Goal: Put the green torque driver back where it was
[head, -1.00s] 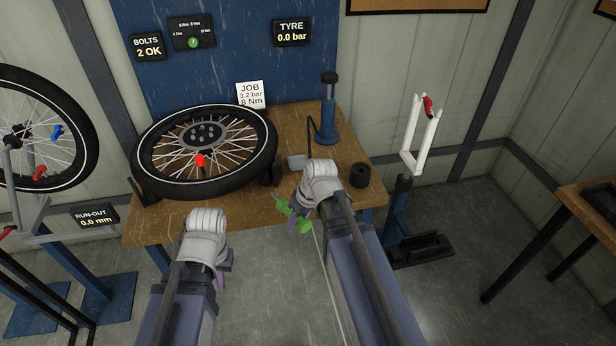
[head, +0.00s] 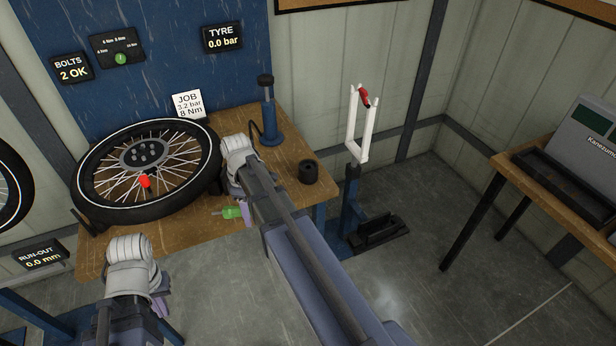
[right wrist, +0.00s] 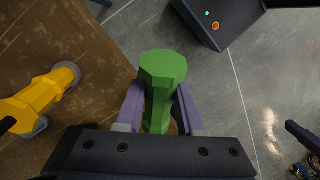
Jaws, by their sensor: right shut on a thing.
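The green torque driver (head: 232,212) is in my right gripper (head: 236,192), at the bench's front edge in the head view. In the right wrist view, the driver's green handle (right wrist: 162,85) stands between the two purple fingers of my right gripper (right wrist: 160,108), which are shut on it. My left gripper (head: 161,300) is low at the left of the head view, in front of the bench. Its fingers are mostly hidden by its wrist, so its opening does not show.
The wooden bench (head: 190,243) carries a wheel (head: 150,170), a blue pump (head: 269,115) and a black cup (head: 308,172). A yellow tool (right wrist: 42,98) shows in the right wrist view. A white fork stand (head: 360,130) and another table (head: 520,180) are to the right, with clear floor between.

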